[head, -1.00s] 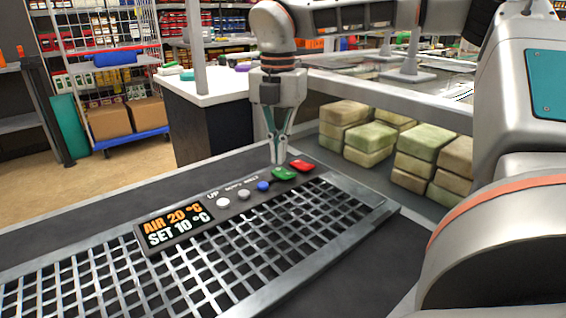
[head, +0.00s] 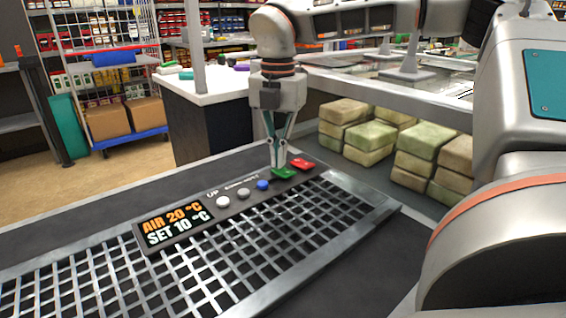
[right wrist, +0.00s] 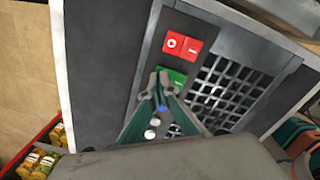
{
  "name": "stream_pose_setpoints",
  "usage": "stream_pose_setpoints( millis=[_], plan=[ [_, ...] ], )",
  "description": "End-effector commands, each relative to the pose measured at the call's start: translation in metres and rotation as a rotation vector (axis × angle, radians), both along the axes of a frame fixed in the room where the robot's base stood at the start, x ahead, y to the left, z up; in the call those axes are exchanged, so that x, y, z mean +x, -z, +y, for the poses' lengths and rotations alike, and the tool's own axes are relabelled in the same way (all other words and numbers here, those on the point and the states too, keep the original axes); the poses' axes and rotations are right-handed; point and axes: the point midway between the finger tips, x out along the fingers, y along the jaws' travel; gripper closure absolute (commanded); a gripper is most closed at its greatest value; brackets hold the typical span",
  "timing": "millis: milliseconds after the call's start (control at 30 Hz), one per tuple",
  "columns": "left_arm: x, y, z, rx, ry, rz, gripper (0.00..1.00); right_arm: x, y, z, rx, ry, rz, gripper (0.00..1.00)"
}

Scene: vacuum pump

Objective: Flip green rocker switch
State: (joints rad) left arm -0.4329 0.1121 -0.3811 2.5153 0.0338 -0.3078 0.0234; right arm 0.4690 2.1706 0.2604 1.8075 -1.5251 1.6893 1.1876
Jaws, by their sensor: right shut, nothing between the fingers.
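The green rocker switch (head: 284,174) sits on the dark control strip, between the blue button and the red switch. It also shows in the right wrist view (right wrist: 176,77), partly hidden behind my fingertips. My right gripper (head: 278,166) points down at the switch with its fingers shut and empty. Its tips are at the switch's left part and appear to touch it. In the right wrist view the tips of my right gripper (right wrist: 161,92) overlap the lower edge of the switch. My left gripper is not in view.
A red rocker switch (head: 303,164) lies right beside the green one. A blue button (head: 263,184), two pale buttons and a display (head: 174,224) line the strip to the left. A metal grille (head: 240,250) lies in front. Stacked blocks (head: 370,136) stand behind at right.

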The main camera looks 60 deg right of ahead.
Motion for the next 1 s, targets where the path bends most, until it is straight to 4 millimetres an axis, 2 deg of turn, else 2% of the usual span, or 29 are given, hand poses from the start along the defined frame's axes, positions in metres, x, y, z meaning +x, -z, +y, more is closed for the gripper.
stream_pose_setpoints(
  millis=[733, 1000],
  plan=[
    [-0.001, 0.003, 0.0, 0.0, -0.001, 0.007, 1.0, 0.0, 0.011, 0.0, 0.0, 0.001, 0.003, 1.0],
    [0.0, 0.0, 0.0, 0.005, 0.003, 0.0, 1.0, 0.0, -0.007, -0.001, -0.001, 0.001, 0.0, 1.0]
  ],
)
